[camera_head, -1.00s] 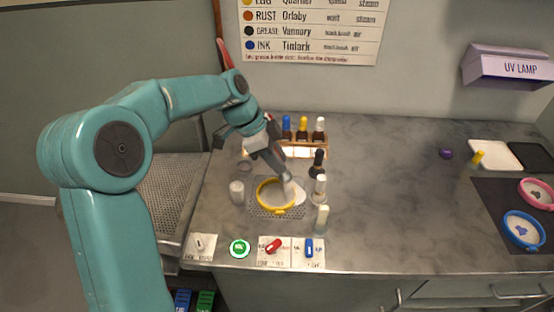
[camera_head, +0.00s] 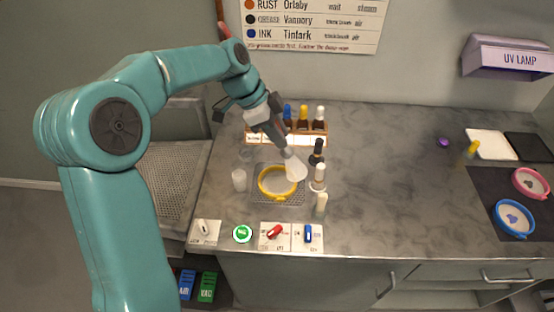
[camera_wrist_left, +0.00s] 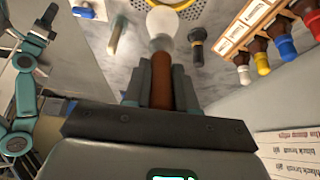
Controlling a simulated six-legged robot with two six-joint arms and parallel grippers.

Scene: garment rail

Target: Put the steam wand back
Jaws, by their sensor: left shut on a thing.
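My left gripper (camera_head: 270,128) is shut on the steam wand, which has a brown handle and a pale, translucent head (camera_head: 294,168). In the left wrist view the wand's brown handle (camera_wrist_left: 161,80) stands between my fingers (camera_wrist_left: 160,88), with the pale head beyond. In the head view the head hangs over the upper right edge of a yellow hoop (camera_head: 264,193) on a perforated plate; I cannot tell how high. No empty holder for the wand is clear to see.
A wooden rack of bottles (camera_head: 312,140) stands behind the hoop. Switches and a green button (camera_head: 242,233) line the front edge. The counter's middle right is clear.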

